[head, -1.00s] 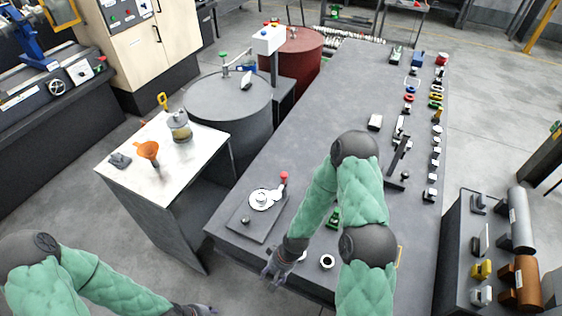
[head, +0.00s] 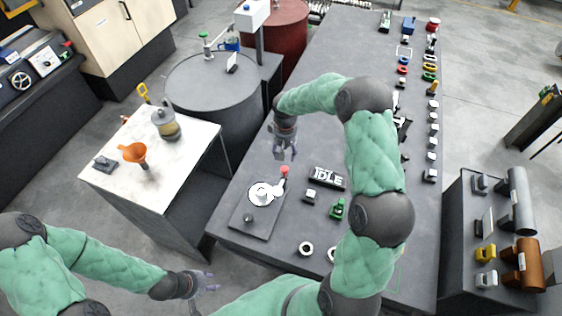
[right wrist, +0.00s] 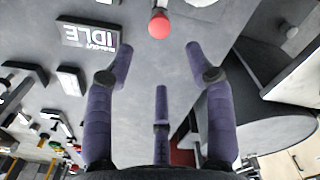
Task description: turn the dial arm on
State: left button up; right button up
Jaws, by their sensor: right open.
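The dial (head: 262,193) is a white disc on a dark square plate near the front left of the long grey table. Its white arm points up and right and ends in a red ball (head: 284,171). My right gripper (head: 284,153) hangs just beyond the ball, open and empty. In the right wrist view the red ball (right wrist: 158,25) lies ahead of the spread fingers (right wrist: 160,75), between the two outer ones, with no contact visible. My left gripper (head: 205,284) is low at the front left, off the table, its fingers spread and empty.
A sign reading IDLE (head: 328,178) stands right of the dial; it also shows in the right wrist view (right wrist: 93,37). A green part (head: 338,209) and a white ring (head: 306,248) are nearby.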

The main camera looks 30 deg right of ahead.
aim_at(284, 168)
notch_tip(284, 168, down, 10)
dwell(0.5)
jog(key=shift+c, duration=0.3)
